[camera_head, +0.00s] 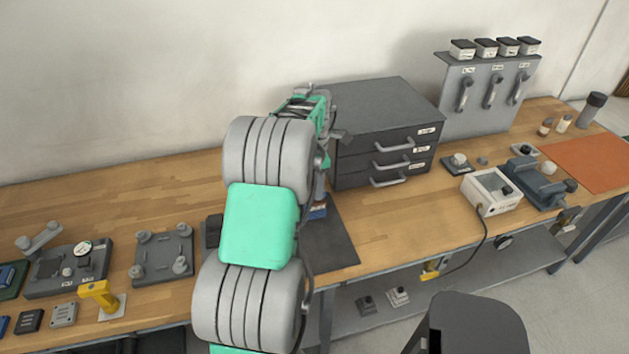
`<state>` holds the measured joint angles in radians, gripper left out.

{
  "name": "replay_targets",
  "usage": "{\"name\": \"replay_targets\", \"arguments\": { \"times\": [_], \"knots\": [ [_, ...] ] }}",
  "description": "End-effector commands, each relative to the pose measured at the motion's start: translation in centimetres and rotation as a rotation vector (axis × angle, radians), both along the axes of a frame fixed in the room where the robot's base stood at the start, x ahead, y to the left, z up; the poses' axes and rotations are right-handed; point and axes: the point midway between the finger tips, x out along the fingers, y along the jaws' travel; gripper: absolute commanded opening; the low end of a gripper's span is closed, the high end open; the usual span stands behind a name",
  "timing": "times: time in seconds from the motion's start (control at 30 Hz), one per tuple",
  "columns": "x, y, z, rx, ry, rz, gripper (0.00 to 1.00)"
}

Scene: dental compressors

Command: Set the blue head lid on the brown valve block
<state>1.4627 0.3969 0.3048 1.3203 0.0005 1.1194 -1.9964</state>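A small blue part (317,212) with a pale label shows beside my arm, at the dark mat (342,245) in the middle of the bench. My arm hides much of it, and I cannot tell whether it is the blue head lid. Another blue part (8,276) sits on a dark green base at the far left edge, partly cut off. I cannot make out the brown valve block. My gripper is mostly hidden behind my arm above the mat; its fingers and any grip cannot be made out.
A dark grey drawer cabinet (384,122) stands behind and right of my arm. Fixtures (163,256) and a yellow part (99,295) lie at left. A white box (490,192) with a cable is at right. Bare wood (395,218) lies right of the mat.

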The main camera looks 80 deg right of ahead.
Motion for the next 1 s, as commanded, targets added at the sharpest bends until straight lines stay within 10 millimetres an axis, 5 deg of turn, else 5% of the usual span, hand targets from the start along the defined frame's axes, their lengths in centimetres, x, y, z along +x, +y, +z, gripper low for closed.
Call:
{"name": "replay_targets", "arguments": {
  "times": [1.0],
  "knots": [
    [-0.06,-0.07,-1.29,0.0,0.0,0.002,0.06]
  ]
}}
